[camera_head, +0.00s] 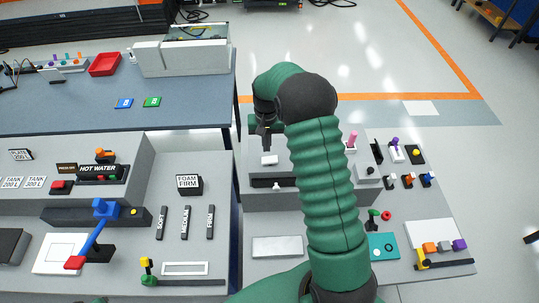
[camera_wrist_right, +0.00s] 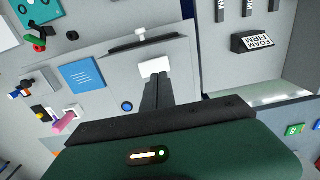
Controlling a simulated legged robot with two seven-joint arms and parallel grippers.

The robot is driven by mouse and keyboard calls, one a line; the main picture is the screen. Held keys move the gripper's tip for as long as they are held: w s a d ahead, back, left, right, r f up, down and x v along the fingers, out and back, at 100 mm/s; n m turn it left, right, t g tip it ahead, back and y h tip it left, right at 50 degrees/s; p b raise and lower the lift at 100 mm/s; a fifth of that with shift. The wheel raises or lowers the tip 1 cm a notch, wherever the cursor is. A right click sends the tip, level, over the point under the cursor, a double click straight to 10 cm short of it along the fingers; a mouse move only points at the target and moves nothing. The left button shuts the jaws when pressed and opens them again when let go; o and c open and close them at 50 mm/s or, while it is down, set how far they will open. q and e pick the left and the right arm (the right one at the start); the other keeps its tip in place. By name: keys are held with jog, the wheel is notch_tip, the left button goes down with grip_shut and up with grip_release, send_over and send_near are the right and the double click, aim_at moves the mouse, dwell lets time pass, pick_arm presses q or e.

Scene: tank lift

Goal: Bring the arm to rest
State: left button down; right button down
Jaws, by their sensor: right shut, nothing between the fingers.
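My right arm (camera_head: 325,185), green and ribbed with a dark joint, reaches up through the middle of the head view. Its black gripper (camera_head: 265,142) points down over the grey console on the right. The fingers are together with nothing between them. In the right wrist view the closed fingers (camera_wrist_right: 157,92) end close to a small white block (camera_wrist_right: 155,68), also seen in the head view (camera_head: 269,160). I cannot tell whether they touch it. My left gripper is not in view.
The right console (camera_head: 276,246) carries a pink knob (camera_head: 352,138), several coloured switches and a teal panel (camera_head: 382,246). The left console holds a blue-and-red lever (camera_head: 90,240) and label blocks. A blue-grey table (camera_head: 190,95) stands behind it. Open floor lies beyond and right.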

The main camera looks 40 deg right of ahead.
jog(key=shift+r+p, duration=0.35)
jog(key=shift+r, duration=0.5)
jog(key=shift+n, duration=0.6)
jog(key=a+f+b, duration=0.1)
jog(key=a+b, duration=0.1)
jog(key=a+f+b, duration=0.1)
jog(key=a+b, duration=0.1)
jog(key=shift+s+f, duration=0.3)
jog(key=s+a+f+n+t+b, duration=0.1)
jog(key=s+a+f+n+b, duration=0.2)
jog(key=a, duration=0.6)
jog(key=s+a+f+n+t+b, duration=0.1)
jog(key=s+a+f+n+b, duration=0.2)
jog(key=s+a+f+b, duration=0.4)
jog(key=s+a+b, duration=0.3)
jog(key=s, duration=0.1)
jog(key=shift+s+a+n+t, duration=0.15)
jog(key=shift+s+n+t, duration=0.15)
jog(key=shift+s+n, duration=0.1)
